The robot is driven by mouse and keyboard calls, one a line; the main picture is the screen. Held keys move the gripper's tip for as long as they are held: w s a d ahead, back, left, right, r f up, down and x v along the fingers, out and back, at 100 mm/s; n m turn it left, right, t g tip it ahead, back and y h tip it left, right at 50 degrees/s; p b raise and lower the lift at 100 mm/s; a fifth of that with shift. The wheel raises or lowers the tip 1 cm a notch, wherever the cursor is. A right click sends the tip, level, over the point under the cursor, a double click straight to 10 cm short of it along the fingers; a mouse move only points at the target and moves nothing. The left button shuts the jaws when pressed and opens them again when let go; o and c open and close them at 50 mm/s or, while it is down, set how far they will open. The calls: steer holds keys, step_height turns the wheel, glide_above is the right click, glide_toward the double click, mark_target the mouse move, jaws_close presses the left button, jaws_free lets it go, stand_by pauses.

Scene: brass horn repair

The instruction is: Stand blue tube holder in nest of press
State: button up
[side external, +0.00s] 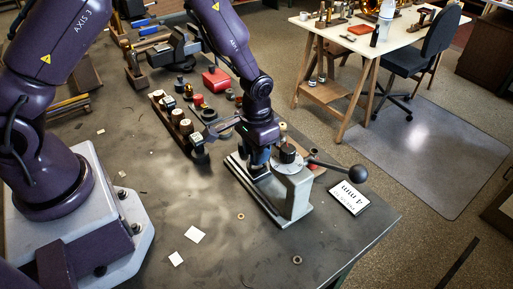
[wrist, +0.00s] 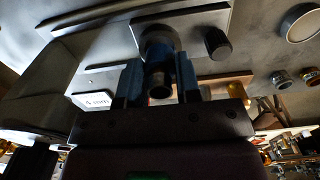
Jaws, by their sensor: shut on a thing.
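The press (side external: 290,192) is a pale grey frame with a round top and a black-knobbed lever, standing near the table's right edge. My gripper (side external: 259,168) points down at the press's left side, low over its base. In the wrist view, my gripper (wrist: 160,72) has its two blue fingers closed around a dark, round, tube-like piece, which I take as the blue tube holder (wrist: 160,85). The nest and the holder's lower end are hidden, so I cannot tell whether the holder touches the nest.
A card reading 4 mm (side external: 349,197) lies right of the press, below the lever knob (side external: 357,175). A wooden rack (side external: 180,123) with several capped pieces stands to the left. A red box (side external: 216,79) and a vise (side external: 175,50) are behind. The front table is mostly clear.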

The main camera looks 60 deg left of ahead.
steer(key=shift+f, duration=1)
steer(key=o, duration=1.3)
steer(key=shift+o, duration=0.2)
steer(key=shift+r, duration=3.5)
steer(key=s+a+r+t, duration=0.2)
steer(key=s+r, duration=0.7)
steer(key=r, duration=0.3)
steer(key=s+a+r+t, duration=0.2)
steer(key=s+r+t, duration=0.1)
steer(key=s+r, duration=0.6)
step_height(320, 180, up, 3)
steer(key=shift+s+f+t, duration=0.1)
steer(key=shift+s+t, duration=0.1)
steer(key=shift+t, duration=0.1)
